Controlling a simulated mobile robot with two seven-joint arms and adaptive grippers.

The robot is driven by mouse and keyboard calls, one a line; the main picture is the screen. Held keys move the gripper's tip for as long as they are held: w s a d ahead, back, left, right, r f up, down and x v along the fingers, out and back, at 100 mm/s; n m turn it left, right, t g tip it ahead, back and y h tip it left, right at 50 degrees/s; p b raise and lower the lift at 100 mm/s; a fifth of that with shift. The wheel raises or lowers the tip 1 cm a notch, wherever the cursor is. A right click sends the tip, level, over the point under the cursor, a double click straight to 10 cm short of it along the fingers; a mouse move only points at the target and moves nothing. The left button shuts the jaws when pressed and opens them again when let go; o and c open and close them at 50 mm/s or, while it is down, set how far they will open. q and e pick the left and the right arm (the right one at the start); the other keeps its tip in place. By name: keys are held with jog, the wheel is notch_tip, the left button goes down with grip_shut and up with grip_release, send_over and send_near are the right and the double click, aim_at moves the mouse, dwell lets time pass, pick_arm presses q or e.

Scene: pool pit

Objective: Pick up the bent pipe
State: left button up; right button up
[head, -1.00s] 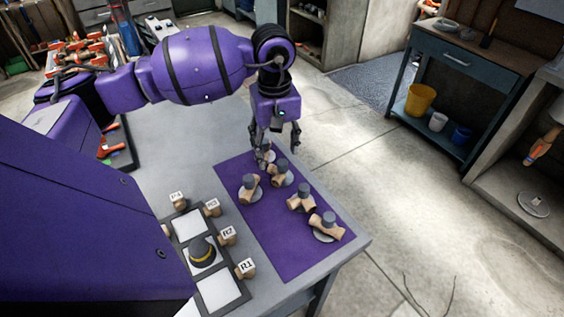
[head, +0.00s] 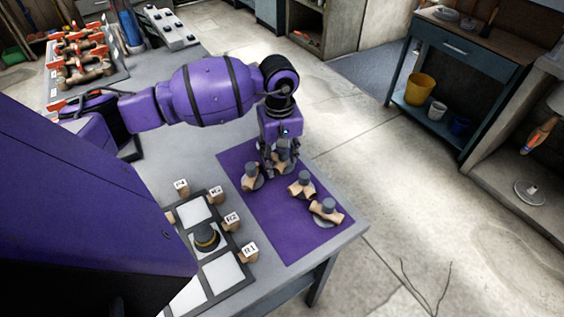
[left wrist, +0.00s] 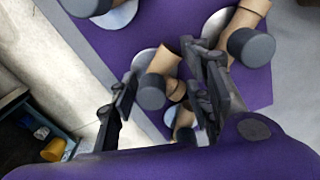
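Several tan pipe fittings with grey caps stand on pale round discs on a purple mat (head: 290,233). My left gripper (head: 279,166) points down over the fitting at the far end of the group. In the left wrist view its fingers are spread, with a tan fitting with a grey cap (left wrist: 152,92) seen between them, and I see no grip on it. Other fittings (head: 251,177), (head: 302,184) and (head: 326,211) stand close by. I cannot tell for sure which one is the bent pipe. My right gripper is not in view.
A rack of orange-handled items (head: 85,60) is at the back left. The mat's near end is bare.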

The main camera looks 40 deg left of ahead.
pick_arm(q)
jog(key=c, duration=0.9)
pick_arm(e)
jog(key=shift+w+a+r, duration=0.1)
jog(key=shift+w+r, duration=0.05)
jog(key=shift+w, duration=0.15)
pick_arm(q)
jog(key=shift+r, duration=0.15)
jog(key=shift+w+r, duration=0.15)
jog(key=shift+r, duration=0.5)
jog(key=shift+c, duration=0.3)
jog(key=s+d+r+b, duration=0.1)
jog(key=s+d+r, duration=0.6)
jog(key=s+r, duration=0.4)
jog(key=shift+s+r, duration=0.2)
jog(key=shift+s, duration=0.45)
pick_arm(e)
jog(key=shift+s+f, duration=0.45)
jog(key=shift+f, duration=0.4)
